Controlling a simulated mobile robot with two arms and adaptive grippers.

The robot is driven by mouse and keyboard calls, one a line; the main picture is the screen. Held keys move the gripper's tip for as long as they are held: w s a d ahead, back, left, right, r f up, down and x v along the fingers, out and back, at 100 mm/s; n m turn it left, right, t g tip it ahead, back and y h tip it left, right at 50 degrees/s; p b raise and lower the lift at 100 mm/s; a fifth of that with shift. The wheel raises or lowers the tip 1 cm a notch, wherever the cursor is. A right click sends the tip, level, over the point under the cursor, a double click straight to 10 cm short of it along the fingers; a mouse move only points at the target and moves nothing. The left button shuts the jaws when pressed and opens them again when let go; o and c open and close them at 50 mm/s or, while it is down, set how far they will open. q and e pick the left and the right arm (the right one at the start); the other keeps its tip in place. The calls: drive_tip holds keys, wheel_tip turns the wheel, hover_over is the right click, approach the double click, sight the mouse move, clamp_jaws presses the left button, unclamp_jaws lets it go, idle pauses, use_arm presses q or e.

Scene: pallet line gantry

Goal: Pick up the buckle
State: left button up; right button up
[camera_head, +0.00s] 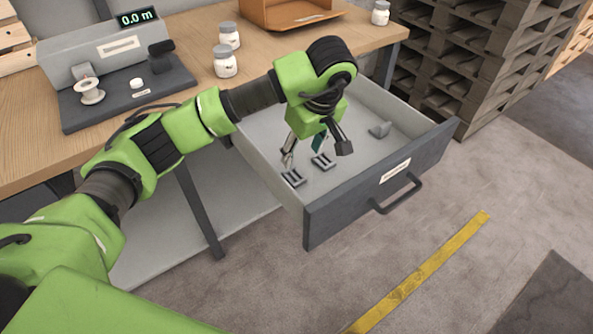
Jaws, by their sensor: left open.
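Two small dark grey, slotted metal pieces that look like buckles lie in the open drawer (402,167). One buckle (293,178) is near the drawer's left wall, and the other buckle (323,162) is a little right of it and farther back. My left gripper (317,152) reaches into the drawer from above, pointing down, with its fingers apart. It is open just above and behind the buckles. A dark teal piece shows between the fingers; I cannot tell whether it is part of the gripper. My right gripper is not in view.
A grey block (380,130) lies at the drawer's right. The wooden table (185,45) carries a grey machine (105,50) with a 0.0 m display, white jars (225,62) and an orange-brown bin (290,12). Stacked pallets (480,60) stand at right. The floor in front is clear.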

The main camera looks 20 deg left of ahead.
sight(295, 175)
use_arm(q)
drive_tip(key=b+x, duration=0.1)
drive_tip(key=x, duration=0.9)
drive_tip(key=shift+w+f, duration=0.2)
drive_tip(key=shift+f, duration=0.35)
drive_tip(key=shift+c, duration=0.4)
drive_tip(key=c, duration=1.1)
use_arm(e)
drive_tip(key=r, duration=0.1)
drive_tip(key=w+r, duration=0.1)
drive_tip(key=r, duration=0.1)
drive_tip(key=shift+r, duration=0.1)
